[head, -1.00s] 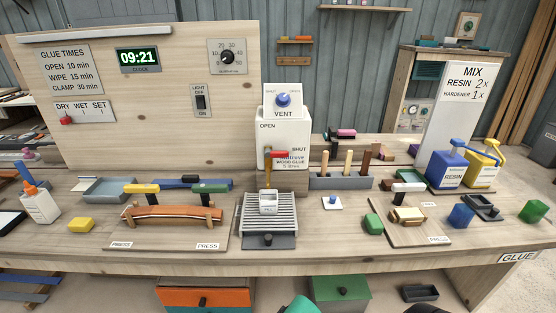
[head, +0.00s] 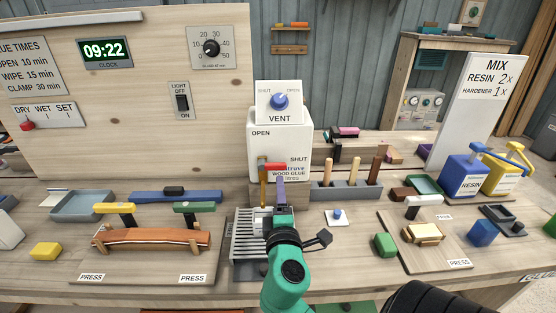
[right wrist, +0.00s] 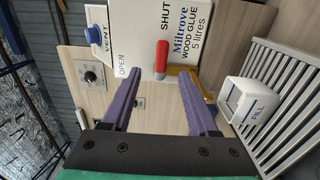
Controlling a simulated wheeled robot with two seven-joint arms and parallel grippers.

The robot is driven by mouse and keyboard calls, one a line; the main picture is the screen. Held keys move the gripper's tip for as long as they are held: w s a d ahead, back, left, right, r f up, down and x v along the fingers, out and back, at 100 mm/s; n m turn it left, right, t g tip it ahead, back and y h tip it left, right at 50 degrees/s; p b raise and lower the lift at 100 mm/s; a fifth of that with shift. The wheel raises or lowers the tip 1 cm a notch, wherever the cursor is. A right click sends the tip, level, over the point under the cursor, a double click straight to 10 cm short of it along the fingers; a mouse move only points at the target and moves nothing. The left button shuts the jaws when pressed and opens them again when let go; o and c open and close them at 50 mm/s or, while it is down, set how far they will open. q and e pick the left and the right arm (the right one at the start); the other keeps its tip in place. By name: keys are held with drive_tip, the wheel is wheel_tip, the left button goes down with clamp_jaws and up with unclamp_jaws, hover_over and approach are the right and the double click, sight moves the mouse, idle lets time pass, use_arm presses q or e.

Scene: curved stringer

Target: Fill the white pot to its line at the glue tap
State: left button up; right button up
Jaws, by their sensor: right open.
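The white pot (right wrist: 240,100), marked FILL, stands on the slatted grate (right wrist: 285,75) under the glue tap (right wrist: 196,80). My right gripper (head: 281,188) is open and empty in front of the tap. In the right wrist view its purple fingers (right wrist: 158,82) stand apart, with the lever beyond their tips. My left gripper is out of view.
A blue vent knob (head: 280,101) tops the tank. A grey rack (head: 345,187) of wooden-handled tools stands right of the tap. A clamped curved wooden piece (head: 150,240) lies left of the grate. A small white item with a blue knob (head: 337,216) lies to the right.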

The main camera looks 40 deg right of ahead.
sight(278, 169)
drive_tip(key=p+x, duration=0.2)
drive_tip(key=x, duration=0.8)
drive_tip(key=shift+d, duration=0.1)
drive_tip(key=shift+p+x, duration=0.4)
drive_tip(key=shift+x, duration=0.55)
drive_tip(key=shift+f, duration=0.15)
drive_tip(key=c, duration=0.9)
clamp_jaws()
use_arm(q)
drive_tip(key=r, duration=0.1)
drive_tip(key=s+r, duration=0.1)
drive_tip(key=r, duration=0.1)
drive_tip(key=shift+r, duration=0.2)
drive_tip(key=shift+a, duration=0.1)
use_arm(e)
drive_tip(key=shift+f, duration=0.15)
